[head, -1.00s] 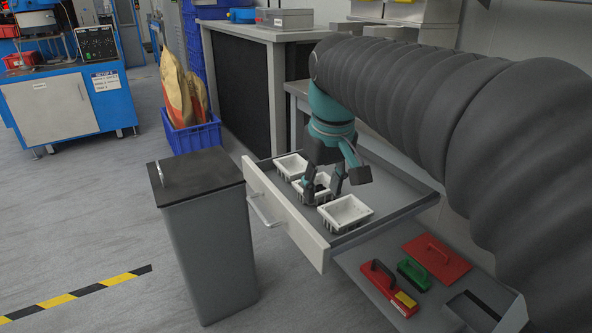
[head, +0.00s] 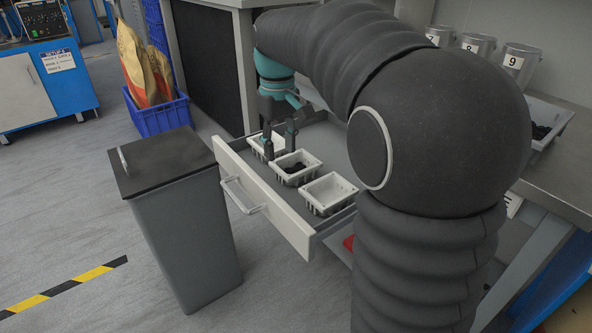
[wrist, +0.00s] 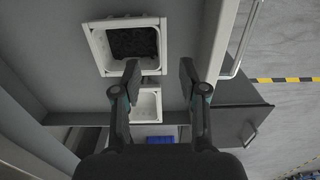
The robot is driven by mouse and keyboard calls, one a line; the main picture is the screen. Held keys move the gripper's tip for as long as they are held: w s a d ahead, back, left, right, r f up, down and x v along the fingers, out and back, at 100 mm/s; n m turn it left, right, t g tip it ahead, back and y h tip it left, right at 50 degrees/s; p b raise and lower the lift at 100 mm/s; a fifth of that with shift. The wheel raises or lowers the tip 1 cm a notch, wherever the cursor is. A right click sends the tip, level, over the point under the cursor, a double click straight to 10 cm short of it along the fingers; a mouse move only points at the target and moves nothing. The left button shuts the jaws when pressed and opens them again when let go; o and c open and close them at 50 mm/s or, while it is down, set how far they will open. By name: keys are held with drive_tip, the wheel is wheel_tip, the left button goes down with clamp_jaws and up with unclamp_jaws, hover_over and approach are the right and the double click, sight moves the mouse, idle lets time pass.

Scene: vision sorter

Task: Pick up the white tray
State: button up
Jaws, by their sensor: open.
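Three white trays stand in a row in the open drawer. The near tray (head: 328,192) looks empty. The middle tray (head: 296,180) holds dark pieces and also shows at the top of the wrist view (wrist: 96,50). The far tray (head: 257,149) is partly hidden by my gripper in the head view; in the wrist view it (wrist: 148,98) looks empty and sits partly between the fingers. My gripper (head: 279,143) is open and empty, above the drawer near the far and middle trays. Its spread fingers also show in the wrist view (wrist: 160,80).
The drawer front (head: 262,195) with its handle borders the trays. A grey lidded bin (head: 185,215) stands just outside it. Numbered buckets (head: 476,44) and another white container (head: 548,118) with dark contents are on the right-hand bench. A blue crate (head: 158,113) stands behind.

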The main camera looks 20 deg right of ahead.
sight(280, 169)
drive_tip(key=shift+s+f, duration=0.1)
drive_tip(key=shift+f, duration=3.15)
drive_tip(key=shift+c, duration=0.3)
clamp_jaws()
